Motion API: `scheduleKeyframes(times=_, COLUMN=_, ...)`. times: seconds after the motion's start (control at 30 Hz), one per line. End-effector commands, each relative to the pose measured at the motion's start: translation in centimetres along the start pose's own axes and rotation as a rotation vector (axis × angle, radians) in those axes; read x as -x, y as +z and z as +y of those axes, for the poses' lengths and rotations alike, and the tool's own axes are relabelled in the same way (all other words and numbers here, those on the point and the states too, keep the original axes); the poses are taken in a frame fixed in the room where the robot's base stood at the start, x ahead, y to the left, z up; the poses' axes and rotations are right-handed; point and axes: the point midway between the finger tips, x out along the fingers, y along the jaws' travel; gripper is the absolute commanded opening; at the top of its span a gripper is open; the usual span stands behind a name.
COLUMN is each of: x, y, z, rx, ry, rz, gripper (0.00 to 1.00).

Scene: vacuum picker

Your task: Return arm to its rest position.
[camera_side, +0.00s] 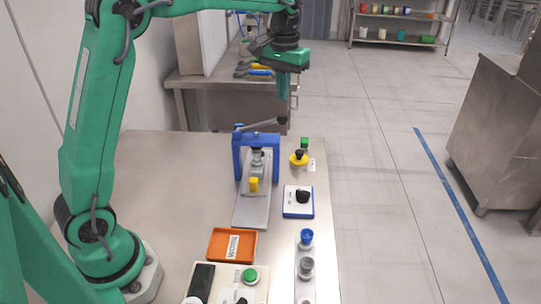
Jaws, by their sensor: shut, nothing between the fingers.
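My green arm reaches across the top of the picture from the left, and its end points down.
Below the frame lie a grey plate with a yellow block (254,184), an orange tray (216,246) and a panel with a green button (250,275).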

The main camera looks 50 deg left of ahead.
Motion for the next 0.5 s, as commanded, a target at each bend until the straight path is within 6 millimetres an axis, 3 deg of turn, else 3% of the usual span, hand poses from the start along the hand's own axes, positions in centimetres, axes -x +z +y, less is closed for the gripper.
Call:
scheduleKeyframes(times=0.27, x=0.4, y=0.5, z=0.0, rx=-0.005, ry=0.002, rz=0.012, gripper=0.0)
scheduleKeyframes(times=0.5, x=1.9, y=3.0, z=-0.2, rx=-0.03, ry=0.011, rz=0.059, gripper=0.0)
